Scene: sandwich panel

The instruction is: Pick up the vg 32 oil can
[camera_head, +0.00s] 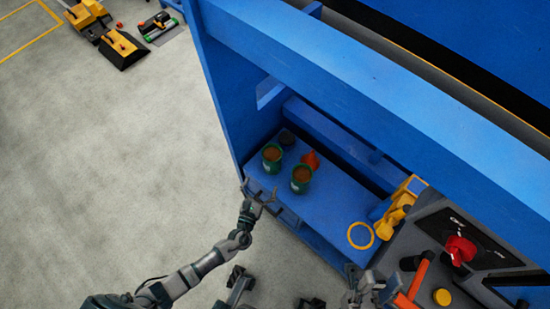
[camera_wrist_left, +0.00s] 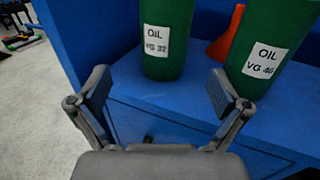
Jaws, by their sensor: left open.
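The green VG 32 oil can (camera_head: 271,161) stands upright on the blue shelf, at its left end. In the left wrist view the VG 32 can (camera_wrist_left: 165,62) shows its white label, ahead of my fingers and a little left of centre. My left gripper (camera_head: 261,194) is open and empty at the shelf's front edge. Its fingers (camera_wrist_left: 158,92) are spread in the wrist view, with the can beyond them and apart from them. My right gripper (camera_head: 364,288) is low in the head view, near the grey console; its finger state is unclear.
The green VG 46 can (camera_head: 300,184) stands close to the right of the VG 32 can. An orange object (camera_head: 311,160) is behind them, and a dark round item (camera_head: 287,138) lies further back. A blue overhead beam (camera_head: 350,75) spans above. Yellow items (camera_head: 396,213) are at the right.

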